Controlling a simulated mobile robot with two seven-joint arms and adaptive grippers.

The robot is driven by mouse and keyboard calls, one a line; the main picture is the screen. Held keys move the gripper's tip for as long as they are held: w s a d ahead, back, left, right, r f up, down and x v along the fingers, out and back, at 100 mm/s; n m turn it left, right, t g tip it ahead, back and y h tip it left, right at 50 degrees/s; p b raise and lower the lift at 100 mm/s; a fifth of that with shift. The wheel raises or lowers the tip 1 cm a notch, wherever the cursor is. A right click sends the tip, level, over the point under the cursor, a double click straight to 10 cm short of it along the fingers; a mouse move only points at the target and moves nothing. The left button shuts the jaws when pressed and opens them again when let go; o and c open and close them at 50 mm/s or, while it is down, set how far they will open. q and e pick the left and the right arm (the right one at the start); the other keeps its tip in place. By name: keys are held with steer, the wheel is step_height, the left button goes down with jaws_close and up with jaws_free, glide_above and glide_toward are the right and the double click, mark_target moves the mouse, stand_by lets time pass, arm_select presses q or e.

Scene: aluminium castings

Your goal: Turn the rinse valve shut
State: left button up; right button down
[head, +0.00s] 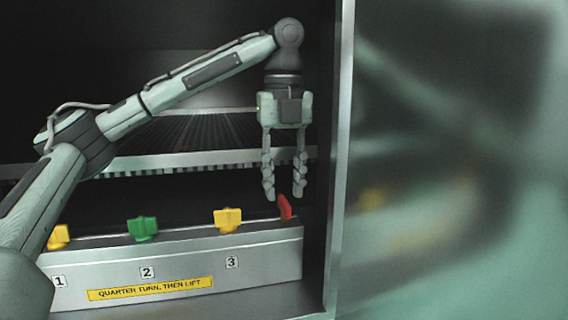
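Several valve handles stand in a row on a metal ledge (200,250) in the head view. From left to right they are a yellow handle (58,237), a green handle (142,228), a second yellow handle (228,219) and a red handle (285,208). The red handle looks narrow and slanted, unlike the broad faces of the others. No label names the rinse valve. My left gripper (285,193) points down with its fingers apart. Its fingertips are at the red handle's upper end; I cannot tell whether they touch it. My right gripper is out of view.
Number plates 1, 2 and 3 sit on the ledge front above a yellow label (150,289) reading "QUARTER TURN, THEN LIFT". A metal frame post (341,160) stands close right of my gripper. A grated shelf (200,130) lies behind. A blurry reflective panel (460,130) fills the right.

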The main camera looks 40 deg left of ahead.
mark_target(284, 199)
arm_select(q)
steer(key=shift+r, duration=2.55)
